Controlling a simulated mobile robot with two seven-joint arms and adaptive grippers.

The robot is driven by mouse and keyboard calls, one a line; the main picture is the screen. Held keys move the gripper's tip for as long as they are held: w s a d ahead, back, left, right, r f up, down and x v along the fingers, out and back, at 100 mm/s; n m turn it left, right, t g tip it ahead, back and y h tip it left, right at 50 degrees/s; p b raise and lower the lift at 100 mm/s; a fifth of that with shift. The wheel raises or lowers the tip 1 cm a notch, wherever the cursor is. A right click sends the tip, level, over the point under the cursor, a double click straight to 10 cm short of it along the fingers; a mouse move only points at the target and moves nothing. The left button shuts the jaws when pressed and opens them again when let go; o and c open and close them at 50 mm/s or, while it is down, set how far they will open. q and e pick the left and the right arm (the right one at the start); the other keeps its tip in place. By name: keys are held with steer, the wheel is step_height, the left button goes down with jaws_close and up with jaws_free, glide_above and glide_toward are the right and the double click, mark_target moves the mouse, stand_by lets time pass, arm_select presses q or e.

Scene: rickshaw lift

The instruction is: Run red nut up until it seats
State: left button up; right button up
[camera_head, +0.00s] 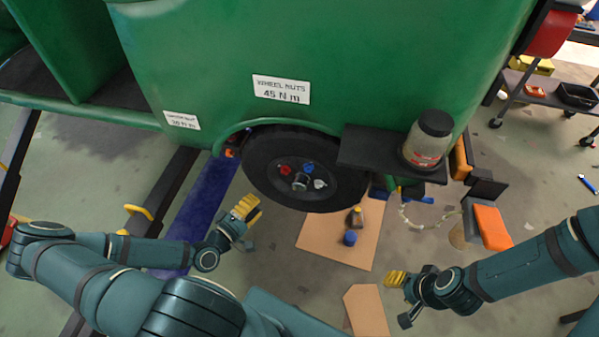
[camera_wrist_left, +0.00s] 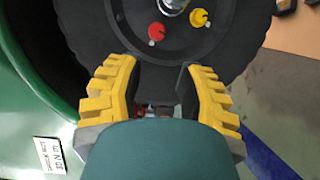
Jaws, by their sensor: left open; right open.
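The red nut (camera_head: 285,169) sits on the left part of the wheel hub in the head view. The left wrist view also shows the red nut (camera_wrist_left: 156,31) on the dark wheel face, just beyond the fingertips. My left gripper (camera_head: 246,207) is beside the lower left of the black wheel (camera_head: 262,162). In the left wrist view my left gripper (camera_wrist_left: 158,68) has its yellow fingers spread wide, with nothing between them at the tips. The red nut is apart from both fingers. My right gripper (camera_head: 396,280) is open and empty, low at the right, away from the wheel.
A blue nut (camera_head: 308,168), a white nut (camera_head: 320,184) and a yellow nut (camera_wrist_left: 199,17) share the hub. A black shelf (camera_head: 375,155) with a jar (camera_head: 428,142) juts out right of the wheel. Cardboard (camera_head: 318,232) with small bottles lies below.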

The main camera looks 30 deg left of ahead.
mark_target(284, 173)
arm_select(q)
steer(key=w, duration=0.4)
steer(key=w+d, duration=0.1)
steer(key=w, duration=0.4)
steer(key=w+d, duration=0.1)
steer(key=w, duration=0.3)
steer(key=shift+w+b, duration=0.25)
steer(key=shift+b, duration=0.1)
jaws_close()
